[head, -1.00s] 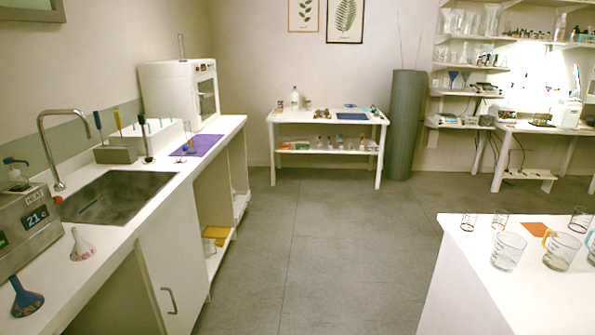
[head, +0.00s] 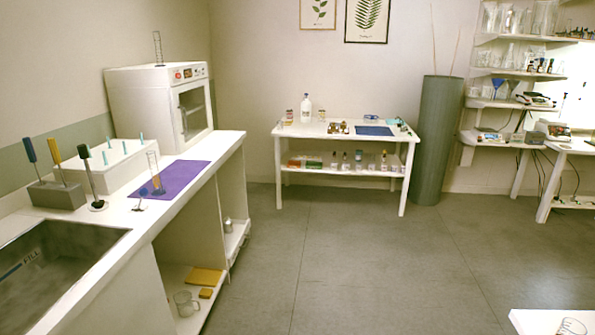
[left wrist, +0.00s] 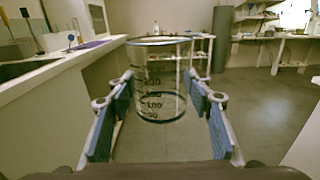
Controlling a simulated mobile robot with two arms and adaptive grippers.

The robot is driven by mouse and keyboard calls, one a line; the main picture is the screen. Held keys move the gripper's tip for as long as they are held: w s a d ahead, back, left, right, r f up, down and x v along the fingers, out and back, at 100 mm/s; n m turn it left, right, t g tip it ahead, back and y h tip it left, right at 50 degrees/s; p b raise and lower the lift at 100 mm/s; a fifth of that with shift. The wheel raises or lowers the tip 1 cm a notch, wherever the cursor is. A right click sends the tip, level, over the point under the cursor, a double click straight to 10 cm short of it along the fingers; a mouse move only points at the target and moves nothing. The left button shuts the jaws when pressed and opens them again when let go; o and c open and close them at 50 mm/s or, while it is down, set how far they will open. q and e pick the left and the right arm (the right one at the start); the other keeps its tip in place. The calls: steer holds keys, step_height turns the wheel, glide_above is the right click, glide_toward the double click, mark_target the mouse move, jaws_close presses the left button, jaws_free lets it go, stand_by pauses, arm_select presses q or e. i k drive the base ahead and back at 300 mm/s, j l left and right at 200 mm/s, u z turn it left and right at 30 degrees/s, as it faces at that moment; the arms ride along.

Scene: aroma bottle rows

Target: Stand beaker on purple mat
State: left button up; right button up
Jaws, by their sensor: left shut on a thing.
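A clear glass beaker with dark graduation marks (left wrist: 160,108) is held upright in front of the left wrist camera. My left gripper (left wrist: 162,84) is shut on it, one blue-padded finger on each side. The beaker looks empty. The purple mat (head: 186,177) lies on the white counter at the left, in front of the white oven. In the left wrist view the mat (left wrist: 94,44) is a thin strip at upper left, well beyond the beaker. A slim glass cylinder (head: 154,172) stands at the mat's left part. My right gripper is in neither view.
The sink (head: 50,275) and a grey tool holder (head: 57,194) are nearer along the counter; the white oven (head: 160,105) is behind the mat. A low shelf holds a glass vessel (head: 186,303). The floor (head: 350,250) is clear. A side table (head: 340,130) stands ahead.

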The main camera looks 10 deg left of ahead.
mark_target(180, 171)
steer(key=i+u, duration=0.1)
steer(key=i, duration=0.75)
steer(key=i+l+u, duration=0.1)
steer(key=i, duration=0.7)
steer(key=i+l+u, duration=0.2)
steer(key=i+u, duration=0.2)
steer(key=i+l+u, duration=1.25)
steer(key=l, duration=0.2)
